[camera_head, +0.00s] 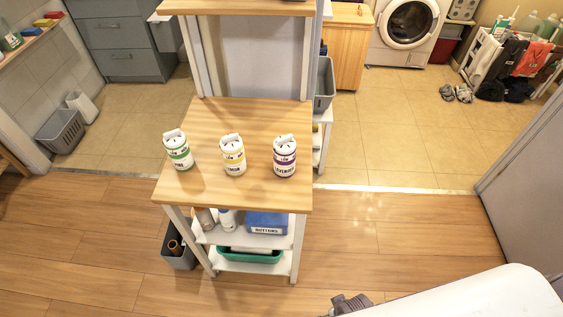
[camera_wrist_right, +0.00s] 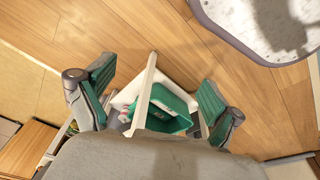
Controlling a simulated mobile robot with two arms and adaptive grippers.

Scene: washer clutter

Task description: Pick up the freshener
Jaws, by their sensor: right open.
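Three white freshener cans stand upright in a row on a wooden-topped stand (camera_head: 240,112). The left can (camera_head: 178,149) has a green band, the middle can (camera_head: 233,155) a yellow band, and the right can (camera_head: 284,156) a purple band with a label like "lavender". My right gripper (camera_wrist_right: 158,80) is open and empty in the wrist view, its green-padded fingers wide apart. In the head view only a dark part of it (camera_head: 350,303) shows at the bottom, below and to the right of the stand. My left gripper is not in view.
Shelves under the top hold bottles, a blue box labelled "buttons" (camera_head: 267,222) and a green bin (camera_head: 249,257), also in the wrist view (camera_wrist_right: 168,108). A grey bin (camera_head: 178,249) stands left of the stand. An upper shelf (camera_head: 237,6) rises behind.

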